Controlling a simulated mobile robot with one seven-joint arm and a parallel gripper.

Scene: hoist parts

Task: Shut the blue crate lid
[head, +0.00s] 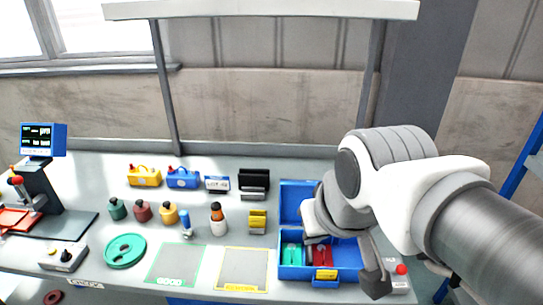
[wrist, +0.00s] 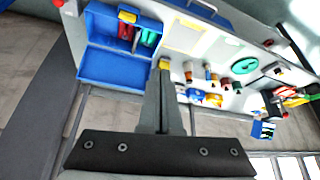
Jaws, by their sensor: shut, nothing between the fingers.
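The blue crate (head: 346,275) stands at the right of the bench in the head view, with a yellow latch or label on its front. Green parts (head: 292,255) and red parts (head: 320,255) lie inside. Its blue lid (head: 297,197) is open, raised at the back, and my arm covers its right part. In the wrist view the open lid (wrist: 112,67) and the crate (wrist: 97,27) are at the upper left. My gripper (wrist: 165,70) is shut and empty, seen beside the lid in that view; any contact cannot be told. In the head view my arm hides part of the crate.
Left of the crate are a yellow bin (head: 257,221), an orange-capped bottle (head: 217,219), and two outlined mats, green (head: 174,266) and yellow (head: 243,269). A red button (head: 401,269) is right of the crate. A shelf post (head: 372,75) rises behind.

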